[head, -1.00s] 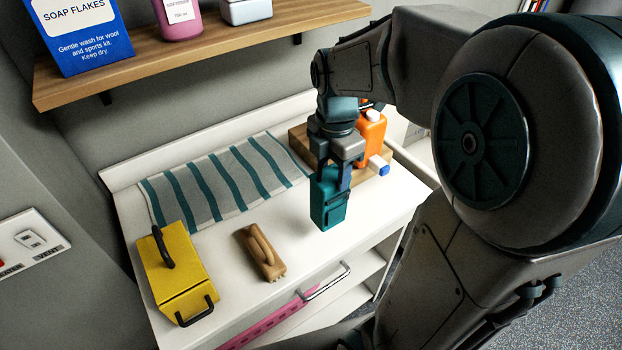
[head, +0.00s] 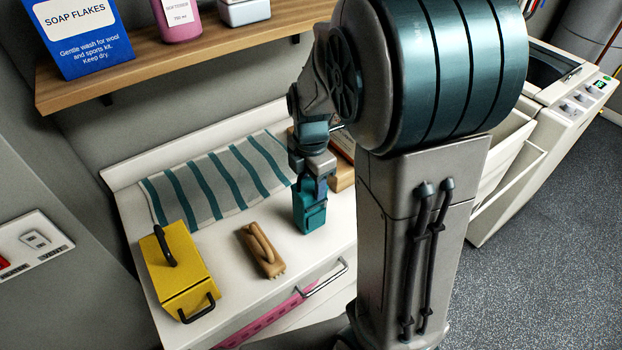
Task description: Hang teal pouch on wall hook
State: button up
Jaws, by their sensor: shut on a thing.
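The teal pouch (head: 311,213) hangs upright below my gripper (head: 313,186) in the head view, over the right part of the white counter. My gripper is shut on its upper end. Whether the pouch's bottom clears the counter is hard to tell. No wall hook can be made out in this view. My arm covers much of the area to the right of the pouch.
A brown brush (head: 262,250) and a yellow box (head: 177,272) with black handles lie on the counter (head: 225,243). A striped towel (head: 217,178) lies behind them. A wooden shelf (head: 190,50) with several items is above. A washing machine (head: 555,100) stands at right.

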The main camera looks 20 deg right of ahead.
jog(key=shift+f+b, duration=0.3)
jog(key=o, duration=1.4)
jog(key=shift+r, duration=0.1)
jog(key=shift+c, duration=0.2)
jog(key=shift+r+p, duration=0.1)
jog(key=shift+p, duration=0.3)
